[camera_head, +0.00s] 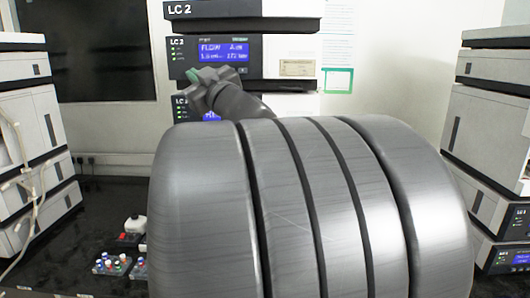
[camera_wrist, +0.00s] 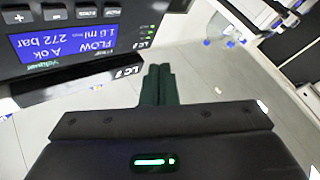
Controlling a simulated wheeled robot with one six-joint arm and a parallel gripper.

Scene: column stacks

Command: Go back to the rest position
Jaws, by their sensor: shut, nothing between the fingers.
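My gripper (camera_wrist: 158,78) shows in the wrist view with its two dark green fingers together, shut and empty. The LC 2 module with the lit blue display (camera_wrist: 66,38) is close beside the fingers, upside down at upper left; the display reads FLOW, A ok and 272 bar. In the head view my large grey arm fills the middle and lower right. Its far end reaches up to the front of the middle LC 2 stack (camera_head: 292,48), near the blue display. My arm hides the lower part of that stack.
Instrument stacks stand at the left (camera_head: 30,115) and right (camera_head: 490,120). Loose pale tubing hangs on the left stack. A small rack of coloured-cap vials (camera_head: 112,265) is on the dark bench at lower left.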

